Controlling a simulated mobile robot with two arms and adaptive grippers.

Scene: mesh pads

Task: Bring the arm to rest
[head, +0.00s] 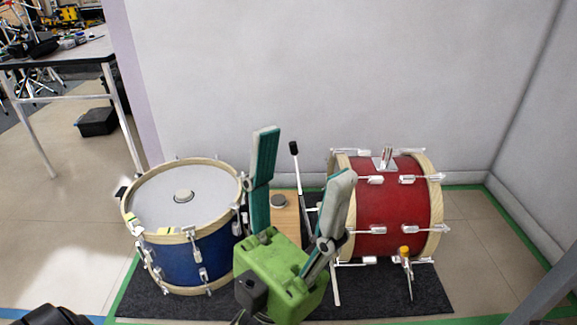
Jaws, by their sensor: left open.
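My left gripper (303,155) shows in the middle of the head view, its green body low and its two long fingers pointing up. The fingers are spread wide and nothing is between them. It overlaps the space between a blue drum and a red drum in the picture; I cannot tell its height above the mat. The blue drum (206,259) stands upright on the left, with a pale head (160,190) and a small grey disc on it. The red drum (392,208) lies on its side at the right. My right gripper is not in view.
A wooden block (286,229) with a grey disc and a dark-tipped beater (294,148) stand between the drums. A dark mat (383,289) lies underneath. A grey wall (240,80) is close behind. A table (60,54) is at the back left. Bare floor lies left.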

